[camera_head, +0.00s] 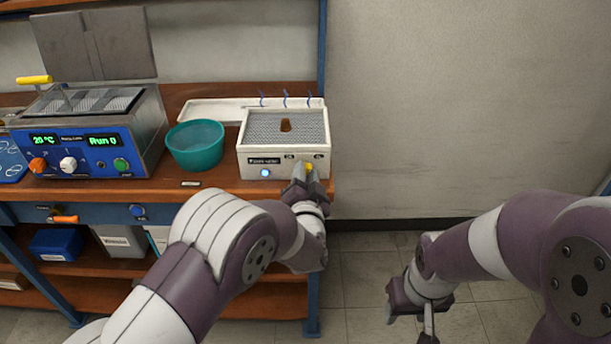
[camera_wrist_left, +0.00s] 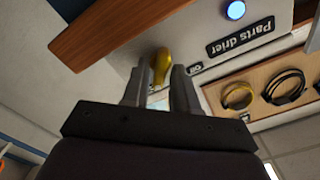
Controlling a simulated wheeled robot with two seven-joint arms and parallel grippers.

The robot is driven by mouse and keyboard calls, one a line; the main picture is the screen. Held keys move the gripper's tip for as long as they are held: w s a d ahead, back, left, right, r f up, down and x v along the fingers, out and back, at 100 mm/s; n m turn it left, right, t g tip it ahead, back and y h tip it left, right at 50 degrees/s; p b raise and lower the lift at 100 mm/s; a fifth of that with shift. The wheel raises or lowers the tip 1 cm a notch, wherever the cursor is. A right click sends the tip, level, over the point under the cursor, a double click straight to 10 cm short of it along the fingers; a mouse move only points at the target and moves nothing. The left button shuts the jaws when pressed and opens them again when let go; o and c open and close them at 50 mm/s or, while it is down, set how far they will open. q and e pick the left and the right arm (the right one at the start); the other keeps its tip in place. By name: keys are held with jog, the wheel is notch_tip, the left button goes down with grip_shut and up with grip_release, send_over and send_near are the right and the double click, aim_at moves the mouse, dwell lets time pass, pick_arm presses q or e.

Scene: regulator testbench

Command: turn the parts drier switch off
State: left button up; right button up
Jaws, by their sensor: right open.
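The parts drier (camera_head: 262,160) is a white box with a grey mesh top at the right end of the bench. Its front has a label, a lit blue lamp (camera_head: 265,173) and a yellow switch lever (camera_head: 309,167) near the right corner. My left gripper (camera_head: 307,175) is at this lever. In the left wrist view the lever (camera_wrist_left: 161,62) shows at the fingertips of my left gripper (camera_wrist_left: 163,78), between the two fingers; whether they press on it is unclear. The drier's label (camera_wrist_left: 240,37) appears upside down there. My right gripper (camera_head: 428,318) is open and empty, low over the floor.
A teal bowl (camera_head: 195,146) stands left of the drier. Further left is a blue bath unit (camera_head: 92,140) with knobs and green displays. A white tray (camera_head: 205,109) lies behind. The space right of the bench is clear floor and wall.

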pick_arm(q)
grip_shut()
jog(key=shift+n, duration=0.3)
jog(key=shift+f+n+b, duration=0.1)
jog(key=shift+n+b, duration=0.7)
jog(key=shift+n, duration=0.2)
jog(key=n+b, duration=0.2)
jog(key=n, duration=0.2)
jog(key=shift+a+b, duration=0.15)
jog(key=shift+b, duration=0.2)
jog(key=n+b, duration=0.4)
jog(key=n, duration=0.1)
jog(key=shift+a+f+n, duration=0.1)
jog(key=shift+n, duration=0.3)
jog(key=shift+n+b, duration=1.6)
jog(key=shift+n, duration=0.1)
